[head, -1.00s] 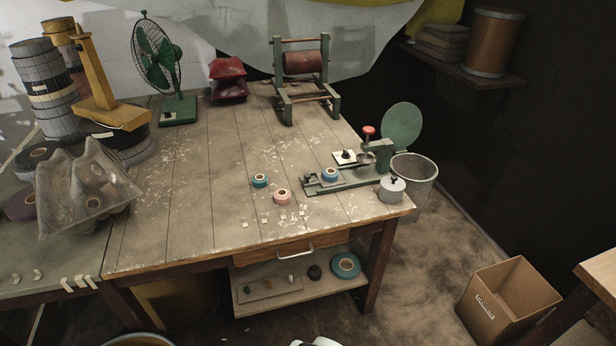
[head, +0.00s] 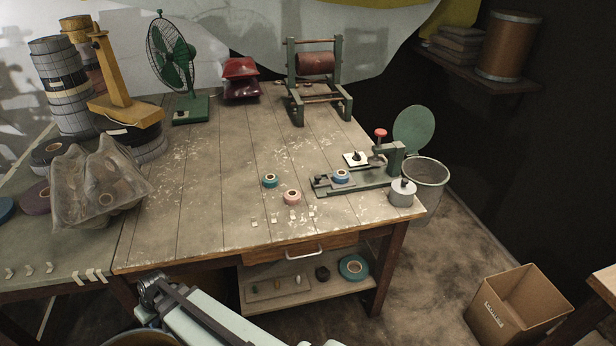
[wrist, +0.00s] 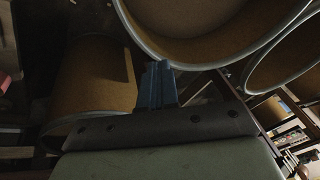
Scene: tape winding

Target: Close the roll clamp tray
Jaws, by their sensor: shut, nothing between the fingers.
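The roll clamp (head: 385,160) is a green device with a red knob at the right front of the wooden table. Its long flat green tray (head: 322,184) reaches out to the left of the upright, with a blue tape roll (head: 341,176) on it. In the wrist view, my gripper (wrist: 157,70) shows blue fingers shut together with nothing between them. It points at large brown drums with pale rims, and the clamp is not in that view. My pale arm (head: 205,322) shows low in the head view, in front of the table and well away from the clamp.
A teal roll (head: 270,181) and a pink roll (head: 292,197) lie left of the clamp. A grey lidded pot (head: 402,193) stands by the right table edge, beside a bin (head: 426,172). A drawer handle (head: 304,254) sticks out from the table front.

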